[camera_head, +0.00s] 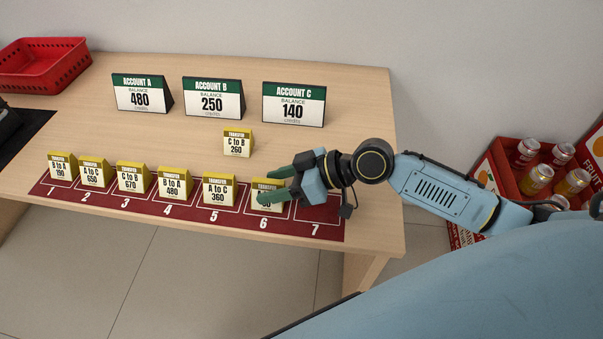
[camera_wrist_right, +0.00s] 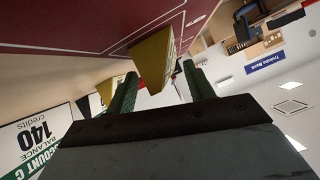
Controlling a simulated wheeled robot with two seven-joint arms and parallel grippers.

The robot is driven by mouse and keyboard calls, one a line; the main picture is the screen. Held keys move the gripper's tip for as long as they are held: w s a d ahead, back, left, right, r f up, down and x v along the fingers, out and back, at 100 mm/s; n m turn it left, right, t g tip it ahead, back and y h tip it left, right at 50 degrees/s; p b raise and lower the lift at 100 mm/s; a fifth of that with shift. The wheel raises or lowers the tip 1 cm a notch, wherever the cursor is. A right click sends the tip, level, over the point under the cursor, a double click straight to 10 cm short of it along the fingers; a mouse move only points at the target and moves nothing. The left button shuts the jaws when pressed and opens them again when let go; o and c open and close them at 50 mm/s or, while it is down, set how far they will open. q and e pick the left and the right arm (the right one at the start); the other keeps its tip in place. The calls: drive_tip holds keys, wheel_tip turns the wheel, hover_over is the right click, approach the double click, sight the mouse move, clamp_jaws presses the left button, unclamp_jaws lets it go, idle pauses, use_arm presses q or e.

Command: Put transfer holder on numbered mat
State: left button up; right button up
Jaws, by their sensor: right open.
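The numbered mat (camera_head: 328,228) is dark red and lies along the table's front edge, with slots 1 to 7. Yellow-topped transfer holders stand on slots 1 to 5, such as A to C 360 (camera_head: 218,190). Another holder (camera_head: 268,185) is on slot 6, partly hidden by my right gripper (camera_head: 268,184). The right gripper is open, its green fingers around or beside that holder; contact is unclear. In the right wrist view a yellow holder (camera_wrist_right: 152,58) shows by the fingertips. Slot 7 looks empty. The C to B 260 holder (camera_head: 237,143) stands behind the mat. My left gripper is not seen.
Account signs A (camera_head: 141,95), B (camera_head: 213,99) and C (camera_head: 293,105) stand at the back of the table (camera_head: 350,90). A red basket (camera_head: 42,65) is at the back left. A red crate of cans (camera_head: 510,180) is to the right, beyond the table.

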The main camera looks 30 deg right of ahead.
drive_tip(key=v, duration=0.9)
drive_tip(key=shift+d, duration=0.15)
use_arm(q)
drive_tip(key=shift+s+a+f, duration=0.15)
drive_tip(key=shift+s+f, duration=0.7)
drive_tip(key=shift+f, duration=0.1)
use_arm(e)
drive_tip(key=shift+s+d+r, duration=0.25)
drive_tip(key=shift+d+r, duration=0.15)
